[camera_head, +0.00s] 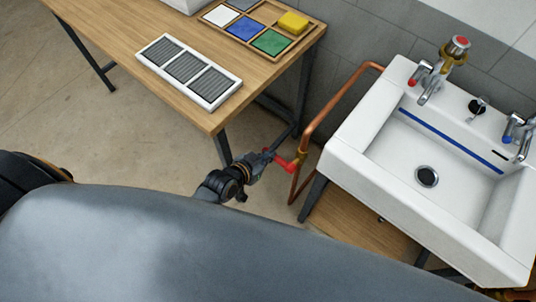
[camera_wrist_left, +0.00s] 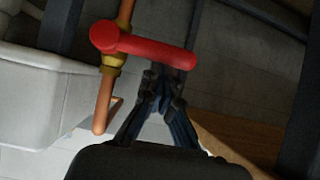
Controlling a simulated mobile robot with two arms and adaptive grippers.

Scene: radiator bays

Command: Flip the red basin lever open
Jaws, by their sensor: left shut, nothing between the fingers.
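The red lever (camera_head: 285,163) sits on a brass valve on the copper pipe, at the left side of the white basin (camera_head: 349,167). In the left wrist view the red lever (camera_wrist_left: 150,46) lies across the pipe, pointing right from its round hub. My left gripper (camera_head: 268,157) is shut and empty, its fingertips close to the lever's free end. In the left wrist view the fingertips (camera_wrist_left: 163,78) show just below the lever bar; I cannot tell whether they touch it. My right gripper is not in view.
The copper pipe (camera_head: 334,99) rises beside the basin. A wooden table (camera_head: 213,117) with a vent panel (camera_head: 187,71) and a tray of coloured tiles (camera_head: 313,24) stands at the upper left. Below the basin is a wooden shelf (camera_head: 365,232). Open floor (camera_head: 90,135) lies left.

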